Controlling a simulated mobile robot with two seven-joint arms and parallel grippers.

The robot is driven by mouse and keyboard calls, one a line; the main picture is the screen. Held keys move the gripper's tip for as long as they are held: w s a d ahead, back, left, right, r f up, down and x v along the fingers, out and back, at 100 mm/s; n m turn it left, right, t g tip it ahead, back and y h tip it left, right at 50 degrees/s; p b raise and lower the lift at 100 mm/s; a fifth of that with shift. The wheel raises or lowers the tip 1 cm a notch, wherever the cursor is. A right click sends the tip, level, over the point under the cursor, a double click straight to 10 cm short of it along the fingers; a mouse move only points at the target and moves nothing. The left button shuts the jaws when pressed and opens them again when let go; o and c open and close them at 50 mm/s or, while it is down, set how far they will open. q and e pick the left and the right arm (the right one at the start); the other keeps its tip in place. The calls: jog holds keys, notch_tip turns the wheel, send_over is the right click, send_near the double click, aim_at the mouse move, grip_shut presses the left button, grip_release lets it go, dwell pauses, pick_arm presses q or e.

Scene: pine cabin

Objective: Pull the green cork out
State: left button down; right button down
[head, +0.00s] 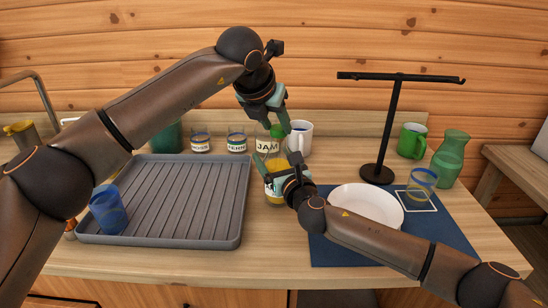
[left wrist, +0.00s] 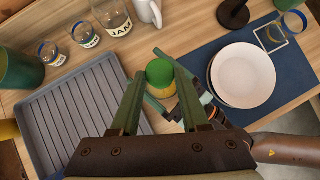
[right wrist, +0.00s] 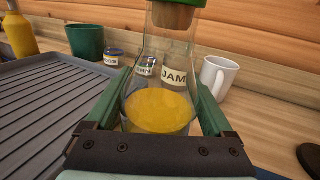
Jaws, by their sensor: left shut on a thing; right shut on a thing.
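In the right wrist view the tan lower part of the cork (right wrist: 172,17) appears to sit in the bottle's neck. My left gripper (head: 276,122) comes from above, shut on the green cork. My right gripper (head: 278,168) is shut on the bottle's body, one finger on each side.
A grey ribbed tray (head: 240,215) with a blue cup (head: 108,211) lies left. Labelled jars (head: 237,141) and a white mug (head: 301,136) stand behind. A blue mat (head: 335,252) with a white plate (head: 366,206), a glass (head: 421,183) and a black stand (head: 392,130) are right.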

aim_at(275, 131)
pick_arm(q)
jog(key=shift+r, duration=0.1)
jog(key=shift+r, duration=2.5)
pick_arm(e)
grip_release()
